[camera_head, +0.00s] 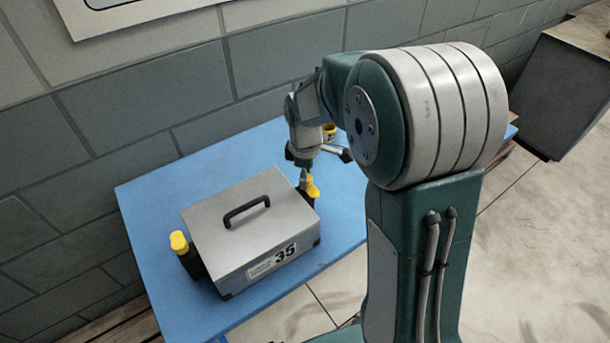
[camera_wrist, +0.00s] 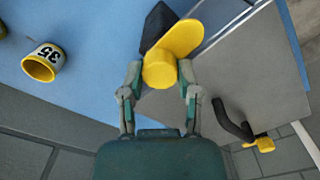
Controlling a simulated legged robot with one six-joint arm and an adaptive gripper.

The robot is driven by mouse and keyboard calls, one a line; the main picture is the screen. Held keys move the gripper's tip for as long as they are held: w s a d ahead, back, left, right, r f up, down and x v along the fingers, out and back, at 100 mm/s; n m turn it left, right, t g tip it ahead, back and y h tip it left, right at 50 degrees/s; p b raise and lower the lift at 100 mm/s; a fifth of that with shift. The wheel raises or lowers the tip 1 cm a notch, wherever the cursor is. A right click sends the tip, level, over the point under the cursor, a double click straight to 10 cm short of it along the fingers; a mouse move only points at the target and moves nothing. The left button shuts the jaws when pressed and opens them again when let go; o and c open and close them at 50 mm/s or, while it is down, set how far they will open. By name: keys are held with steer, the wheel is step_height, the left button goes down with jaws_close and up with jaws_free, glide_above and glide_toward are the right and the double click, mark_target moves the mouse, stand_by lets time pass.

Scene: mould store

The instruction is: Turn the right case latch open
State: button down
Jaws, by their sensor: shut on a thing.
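A grey case (camera_head: 240,230) with a black handle (camera_head: 246,210) and a "35" label on its front stands on the blue table. The right case latch (camera_head: 312,188) is yellow on a black base at the case's right side. In the wrist view my gripper (camera_wrist: 160,75) is shut on the yellow round knob of this latch (camera_wrist: 183,38), a finger on each side. The yellow lever part slants to the upper right, beside the case edge. In the head view my gripper (camera_head: 304,172) reaches down to the latch and partly hides it. The left latch (camera_head: 180,242) is also yellow on black.
A yellow-rimmed cup marked "35" (camera_wrist: 42,63) lies on the blue table (camera_head: 150,205), apart from the case, and partly shows behind my wrist in the head view. A grey block wall (camera_head: 150,90) runs close behind the table. A dark box (camera_head: 565,85) stands at the far right.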

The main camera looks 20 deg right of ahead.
steer(key=shift+f, duration=0.1)
stand_by(0.3)
steer(key=shift+c, duration=1.5)
jaws_free()
step_height(320, 180, up, 12)
steer(key=s+r+m+t, duration=0.2)
steer(key=s+m, duration=0.4)
steer(key=s, duration=0.4)
steer(key=s+r+m+t, duration=0.2)
steer(key=s+m, duration=0.4)
steer(key=s, duration=0.5)
steer(key=shift+m+t, duration=0.3)
steer(key=shift+t, duration=0.5)
